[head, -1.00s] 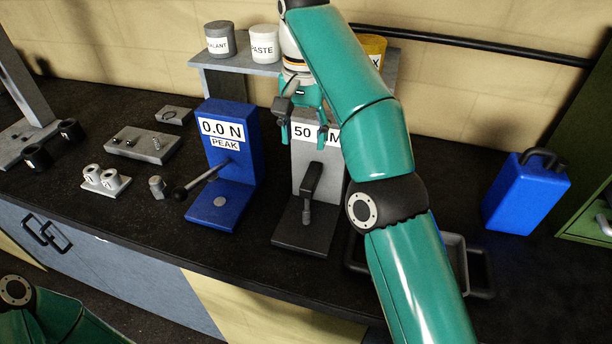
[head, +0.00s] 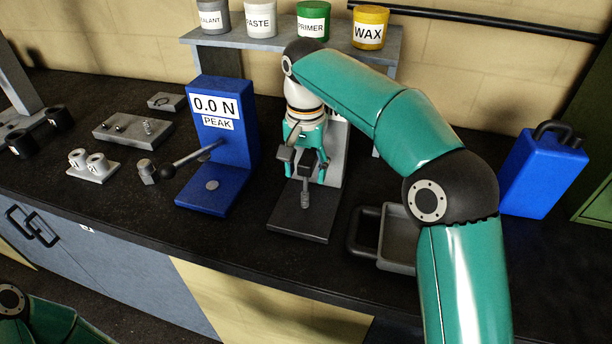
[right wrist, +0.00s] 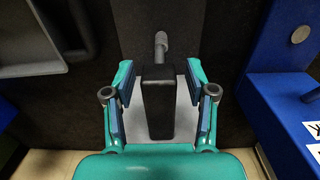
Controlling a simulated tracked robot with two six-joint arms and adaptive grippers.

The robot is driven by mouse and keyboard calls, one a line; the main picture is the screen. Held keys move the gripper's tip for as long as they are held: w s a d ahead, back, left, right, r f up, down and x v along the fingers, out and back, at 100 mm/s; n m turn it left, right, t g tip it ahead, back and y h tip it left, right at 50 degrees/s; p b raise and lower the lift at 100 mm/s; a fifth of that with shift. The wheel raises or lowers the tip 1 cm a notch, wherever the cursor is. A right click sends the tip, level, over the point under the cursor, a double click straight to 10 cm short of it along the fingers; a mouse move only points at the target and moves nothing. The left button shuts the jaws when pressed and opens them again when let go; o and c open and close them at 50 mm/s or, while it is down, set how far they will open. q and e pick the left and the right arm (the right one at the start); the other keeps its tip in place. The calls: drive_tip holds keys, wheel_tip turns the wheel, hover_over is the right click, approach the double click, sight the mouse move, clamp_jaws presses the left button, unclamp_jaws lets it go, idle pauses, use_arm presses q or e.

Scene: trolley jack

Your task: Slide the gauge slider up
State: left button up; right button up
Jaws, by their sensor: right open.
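The gauge is a grey stand with a dark base plate (head: 300,222). Its black slider (right wrist: 158,100) is a block with a thin grey rod pointing out of it, seen in the right wrist view. In the head view the slider (head: 307,160) shows in front of the stand, partly covered by my gripper. My right gripper (head: 304,170) is open at the slider. In the right wrist view its two fingers (right wrist: 158,88) stand on either side of the black block, with a gap visible on both sides. My left gripper is not visible.
A blue force tester (head: 222,140) reading 0.0 N stands close left of the gauge, its lever (head: 190,158) sticking out leftward. A grey tray (head: 397,240) lies to the right. A blue can (head: 542,172) is farther right. A shelf (head: 265,50) with labelled pots stands behind.

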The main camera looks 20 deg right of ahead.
drive_tip(key=shift+f, duration=0.5)
clamp_jaws()
